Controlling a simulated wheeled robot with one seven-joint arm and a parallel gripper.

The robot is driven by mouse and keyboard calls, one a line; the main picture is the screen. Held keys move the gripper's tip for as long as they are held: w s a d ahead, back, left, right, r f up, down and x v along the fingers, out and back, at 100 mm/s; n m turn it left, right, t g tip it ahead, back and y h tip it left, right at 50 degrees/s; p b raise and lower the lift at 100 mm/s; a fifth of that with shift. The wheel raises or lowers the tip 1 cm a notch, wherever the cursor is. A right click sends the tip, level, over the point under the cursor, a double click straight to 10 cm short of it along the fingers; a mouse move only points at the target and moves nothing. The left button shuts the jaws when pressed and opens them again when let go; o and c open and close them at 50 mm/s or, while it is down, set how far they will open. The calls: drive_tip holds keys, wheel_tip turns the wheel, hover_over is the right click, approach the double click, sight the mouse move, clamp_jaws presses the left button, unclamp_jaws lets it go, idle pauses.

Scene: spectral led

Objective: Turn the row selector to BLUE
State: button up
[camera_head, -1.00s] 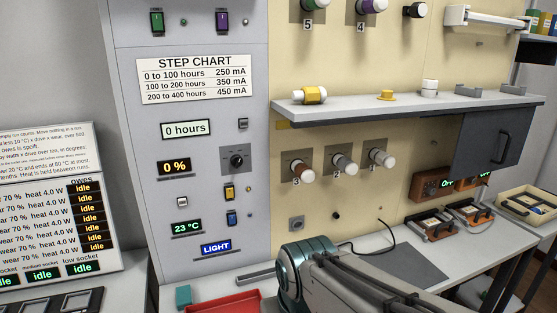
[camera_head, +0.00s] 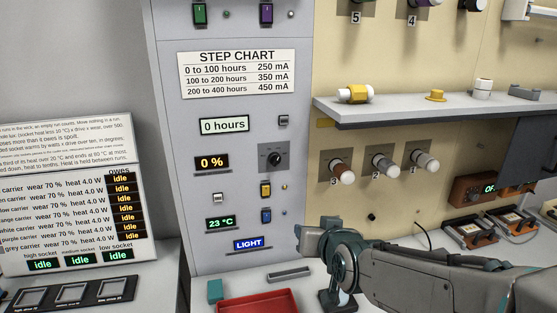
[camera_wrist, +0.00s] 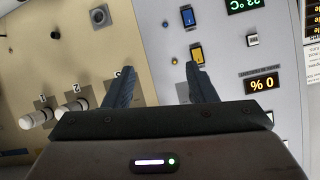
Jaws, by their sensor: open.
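No label in these views names the row selector. A round knob on a square grey plate (camera_wrist: 99,15) shows on the beige panel in the wrist view, at upper left; it may be the selector, and its setting is unreadable. A black rotary dial (camera_head: 273,156) sits on the grey panel below the step chart; its marks are too small to read. My gripper (camera_wrist: 160,68) is open and empty, its two fingers spread before the seam between the beige and grey panels. In the head view my arm's end covers the lower beige panel near that seam.
Yellow (camera_head: 265,190) and blue (camera_head: 266,216) rocker switches are on the grey panel. Several socketed lamps (camera_head: 342,171) stick out below a shelf (camera_head: 420,108). A red tray (camera_head: 258,302) and a teal block (camera_head: 215,291) lie on the bench.

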sight(276, 162)
drive_tip(key=w+a+r+t+y, duration=0.2)
drive_tip(key=w+a+r+t, duration=0.25)
drive_tip(key=r, duration=0.35)
drive_tip(key=shift+t, duration=0.35)
drive_tip(key=p+x, duration=0.2)
drive_tip(key=x, duration=0.4)
drive_tip(key=p+x, duration=0.2)
drive_tip(key=x, duration=0.4)
drive_tip(key=shift+w+a+f, duration=0.2)
drive_tip(key=shift+w+a, duration=0.1)
drive_tip(key=shift+a, duration=0.05)
drive_tip(key=c, duration=1)
drive_tip(key=shift+o, duration=0.2)
